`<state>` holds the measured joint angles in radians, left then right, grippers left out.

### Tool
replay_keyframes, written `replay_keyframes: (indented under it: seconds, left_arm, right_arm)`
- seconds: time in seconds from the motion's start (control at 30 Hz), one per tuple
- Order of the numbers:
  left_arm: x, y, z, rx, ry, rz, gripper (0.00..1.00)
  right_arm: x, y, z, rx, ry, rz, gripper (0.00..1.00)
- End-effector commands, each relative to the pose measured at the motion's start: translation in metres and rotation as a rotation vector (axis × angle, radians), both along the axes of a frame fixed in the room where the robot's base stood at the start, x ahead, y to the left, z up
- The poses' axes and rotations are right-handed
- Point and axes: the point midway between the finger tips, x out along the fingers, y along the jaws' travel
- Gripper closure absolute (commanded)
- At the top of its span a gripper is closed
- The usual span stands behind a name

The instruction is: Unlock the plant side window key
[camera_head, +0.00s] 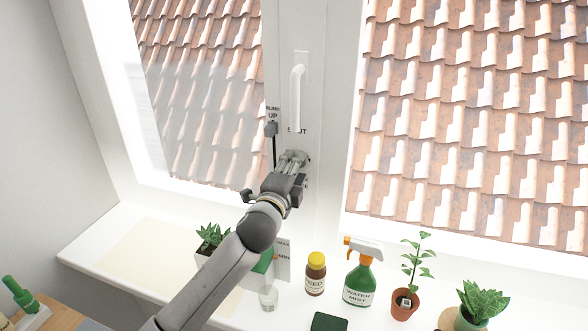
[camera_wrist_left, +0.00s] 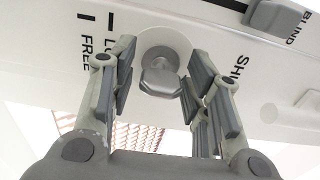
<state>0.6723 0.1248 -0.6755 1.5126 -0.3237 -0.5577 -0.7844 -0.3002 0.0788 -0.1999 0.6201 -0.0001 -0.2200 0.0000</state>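The window key is a grey, flat-sided knob (camera_wrist_left: 159,82) on a round white plate (camera_wrist_left: 163,40) in the left wrist view. Marks labelled "FREE" and a partly covered "LO…" stand beside it. My left gripper (camera_wrist_left: 157,88) is open, with its fingers on both sides of the key and a visible gap to each. In the head view my left gripper (camera_head: 291,164) is at the window's middle post (camera_head: 312,60), below the white handle (camera_head: 297,97), and hides most of the key. My right gripper is not in view.
A blind control (camera_head: 271,129) marked "UP" hangs just left of the handle. On the sill (camera_head: 130,255) stand a potted succulent (camera_head: 211,238), brown feed bottle (camera_head: 315,275), green spray bottle (camera_head: 359,280) and seedling pot (camera_head: 405,304). The sill's left part is clear.

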Motion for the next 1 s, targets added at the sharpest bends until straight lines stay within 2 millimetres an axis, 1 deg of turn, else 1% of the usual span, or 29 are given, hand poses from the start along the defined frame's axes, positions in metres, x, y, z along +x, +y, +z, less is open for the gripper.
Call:
replay_keyframes:
  seconds: [0.33, 0.47, 0.57, 0.67, 1.0]
  left_arm:
    - [-0.001, 0.0, 0.0, 0.002, -0.002, 0.0, 0.48]
    - [-0.007, 0.002, 0.0, 0.002, -0.002, 0.0, 0.48]
    - [-0.017, 0.006, 0.0, 0.002, -0.002, -0.001, 0.48]
    - [-0.032, 0.01, 0.0, 0.002, -0.002, -0.002, 0.48]
    - [-0.089, 0.029, 0.0, 0.002, -0.001, -0.001, 0.48]
  right_arm:
    - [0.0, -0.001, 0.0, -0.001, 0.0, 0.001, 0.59]
    - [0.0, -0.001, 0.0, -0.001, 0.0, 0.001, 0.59]
    - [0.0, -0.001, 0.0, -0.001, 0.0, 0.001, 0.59]
    - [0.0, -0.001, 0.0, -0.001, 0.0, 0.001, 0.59]
    - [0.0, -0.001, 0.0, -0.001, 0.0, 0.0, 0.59]
